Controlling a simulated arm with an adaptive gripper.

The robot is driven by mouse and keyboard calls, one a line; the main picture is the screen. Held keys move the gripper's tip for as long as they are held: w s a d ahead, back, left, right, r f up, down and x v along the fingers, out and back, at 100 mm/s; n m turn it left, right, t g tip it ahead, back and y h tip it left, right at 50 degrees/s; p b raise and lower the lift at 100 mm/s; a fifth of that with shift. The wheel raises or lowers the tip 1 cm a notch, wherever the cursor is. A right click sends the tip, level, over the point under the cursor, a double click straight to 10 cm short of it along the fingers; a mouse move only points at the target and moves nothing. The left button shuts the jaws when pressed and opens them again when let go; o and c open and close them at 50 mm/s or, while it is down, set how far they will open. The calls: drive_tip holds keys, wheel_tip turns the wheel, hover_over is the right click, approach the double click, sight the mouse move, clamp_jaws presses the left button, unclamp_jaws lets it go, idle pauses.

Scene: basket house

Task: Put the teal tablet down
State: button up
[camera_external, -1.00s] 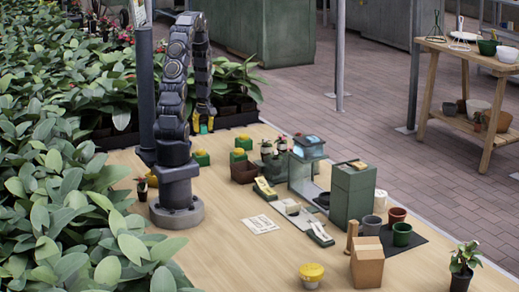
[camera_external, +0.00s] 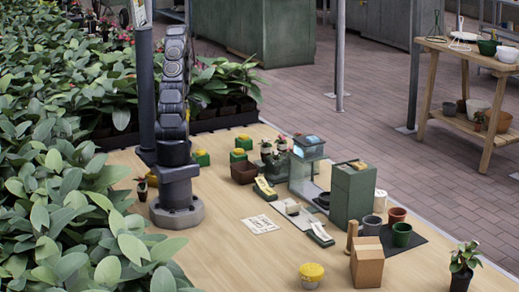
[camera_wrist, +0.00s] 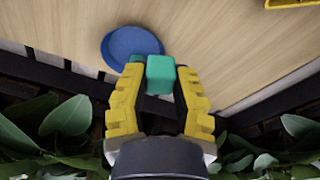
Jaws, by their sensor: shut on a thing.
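The teal tablet (camera_wrist: 160,75) is a small block between the yellow fingertips of my gripper (camera_wrist: 158,82) in the wrist view. The gripper is shut on it. A round blue dish (camera_wrist: 122,42) lies on the wooden table just beyond the tablet, overlapped in part by it in the picture. I cannot tell the tablet's height above the table. In the external view my gripper and the tablet are hidden behind my arm.
The wooden table's (camera_external: 225,260) edge and a dark rail run below the dish in the wrist view, with leafy plants (camera_wrist: 65,115) beyond. A yellow thing (camera_wrist: 288,3) shows at top right. Green boxes with yellow tops (camera_external: 238,155) and a green station (camera_external: 352,195) stand further right.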

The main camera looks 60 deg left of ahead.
drive_tip(key=w+a+f, duration=0.1)
drive_tip(key=a+f, duration=0.3)
drive_tip(key=w+a+f, duration=0.1)
drive_tip(key=a+f, duration=0.1)
drive_tip(key=shift+w+f, duration=0.3)
drive_tip(key=shift+a+f, duration=0.1)
drive_tip(key=shift+f, duration=1.45)
drive_tip(key=shift+f, duration=0.15)
drive_tip(key=o, duration=0.4)
drive_tip(key=shift+o, duration=0.2)
